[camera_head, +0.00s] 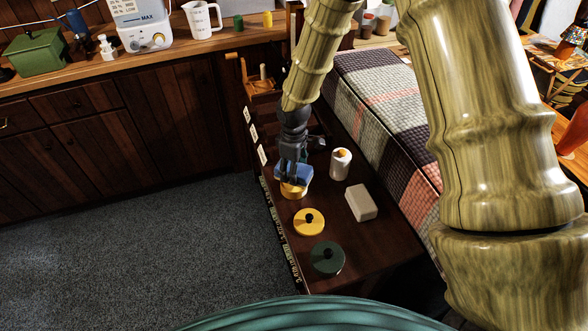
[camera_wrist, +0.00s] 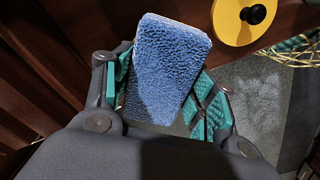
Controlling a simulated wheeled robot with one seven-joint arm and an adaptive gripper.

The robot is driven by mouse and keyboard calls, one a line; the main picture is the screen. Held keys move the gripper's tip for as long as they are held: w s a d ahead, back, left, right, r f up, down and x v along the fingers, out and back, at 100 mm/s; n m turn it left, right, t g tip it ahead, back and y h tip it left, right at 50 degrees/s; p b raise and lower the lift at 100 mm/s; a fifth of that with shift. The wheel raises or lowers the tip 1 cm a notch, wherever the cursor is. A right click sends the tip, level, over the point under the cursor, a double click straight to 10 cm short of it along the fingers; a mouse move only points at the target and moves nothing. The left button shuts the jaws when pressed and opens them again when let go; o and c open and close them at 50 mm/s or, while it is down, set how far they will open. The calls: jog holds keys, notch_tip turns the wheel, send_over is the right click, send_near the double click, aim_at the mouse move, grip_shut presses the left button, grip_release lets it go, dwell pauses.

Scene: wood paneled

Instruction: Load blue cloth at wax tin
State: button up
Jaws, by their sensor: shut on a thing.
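My gripper (camera_head: 291,166) points down over the dark bench top and is shut on the blue cloth (camera_head: 305,175), a thick textured block. In the wrist view the cloth (camera_wrist: 165,70) sits between the green finger pads. The wax tin (camera_head: 293,193), round and yellow, shows just below the cloth in the head view; the cloth overlaps its top, and I cannot tell whether they touch. The tin is hidden behind the cloth in the wrist view. A yellow lid (camera_head: 308,223) with a black knob lies beside the tin, and it also shows in the wrist view (camera_wrist: 232,22).
A dark green round lid (camera_head: 327,259), a pale block (camera_head: 361,203) and a white canister (camera_head: 340,164) stand on the bench. A wooden caddy (camera_head: 262,84) is at its far end. A plaid-covered surface (camera_head: 385,110) borders the right. Carpeted floor (camera_head: 130,250) lies left.

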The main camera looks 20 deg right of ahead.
jog(key=shift+r+p, duration=1.75)
jog(key=shift+r, duration=0.7)
